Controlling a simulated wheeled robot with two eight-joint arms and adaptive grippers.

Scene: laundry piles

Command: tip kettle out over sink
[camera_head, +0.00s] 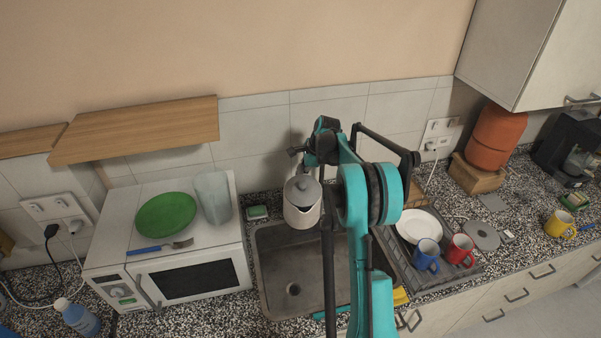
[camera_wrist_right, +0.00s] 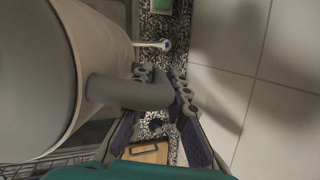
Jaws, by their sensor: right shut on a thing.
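The kettle (camera_head: 301,201) is pale grey with a grey lid and stands out upright over the back left part of the sink (camera_head: 290,262). I cannot tell how far its base is above the basin. In the right wrist view the kettle body (camera_wrist_right: 55,75) fills the left side, with its grey handle (camera_wrist_right: 125,92) reaching between the fingers. My right gripper (camera_wrist_right: 160,82) is shut on that handle. In the head view my right arm hides the gripper's fingers and part of the sink. My left gripper is not in view.
A white microwave (camera_head: 190,275) with a green plate (camera_head: 166,215), a fork and a glass stands left of the sink. A green sponge (camera_head: 257,212) lies behind. A drainer on the right holds a white plate (camera_head: 418,226), with a blue mug (camera_head: 425,256) and red mug (camera_head: 459,250).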

